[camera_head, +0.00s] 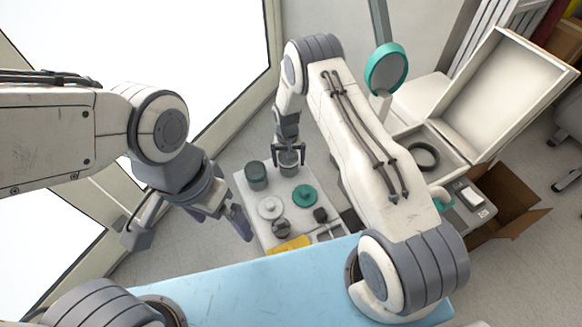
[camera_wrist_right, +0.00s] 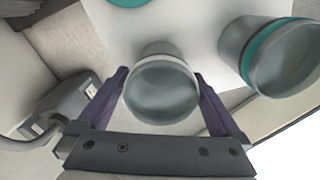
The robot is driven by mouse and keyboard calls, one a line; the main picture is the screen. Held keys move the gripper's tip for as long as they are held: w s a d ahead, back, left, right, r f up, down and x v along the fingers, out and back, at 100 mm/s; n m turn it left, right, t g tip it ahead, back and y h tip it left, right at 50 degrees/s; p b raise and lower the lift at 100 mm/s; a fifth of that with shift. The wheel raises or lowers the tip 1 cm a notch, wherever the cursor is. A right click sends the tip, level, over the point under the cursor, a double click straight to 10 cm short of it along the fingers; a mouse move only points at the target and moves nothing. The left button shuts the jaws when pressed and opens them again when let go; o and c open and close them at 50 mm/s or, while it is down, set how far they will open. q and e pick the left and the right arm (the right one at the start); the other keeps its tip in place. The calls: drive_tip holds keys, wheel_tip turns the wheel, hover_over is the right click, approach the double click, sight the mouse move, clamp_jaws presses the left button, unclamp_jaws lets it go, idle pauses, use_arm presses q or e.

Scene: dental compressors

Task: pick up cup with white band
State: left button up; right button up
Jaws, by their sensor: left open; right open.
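A grey cup (camera_wrist_right: 160,92) stands between the fingers of my right gripper (camera_wrist_right: 161,76) in the right wrist view. Its rim is pale and a light band seems to run below it. Both fingers flank the cup, open; I cannot tell if they touch it. In the head view this cup (camera_head: 289,168) is at the far end of the white tabletop, under my right gripper (camera_head: 289,154). A second cup with a teal band (camera_wrist_right: 265,60) stands to its right, and left of it in the head view (camera_head: 256,180). My left gripper (camera_head: 221,217) is open, left of the table.
The small white table (camera_head: 246,203) also holds a white round lid (camera_head: 270,208), a teal disc (camera_head: 305,196), a grey round part (camera_head: 281,228) and a yellow item (camera_head: 290,245). A blue surface (camera_head: 250,290) lies in front. An open white case (camera_head: 500,95) stands right.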

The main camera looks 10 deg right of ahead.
wheel_tip(320, 180, down, 2)
drive_tip(key=shift+f, duration=0.1)
drive_tip(key=c, duration=1.1)
drive_tip(key=shift+r, duration=0.3)
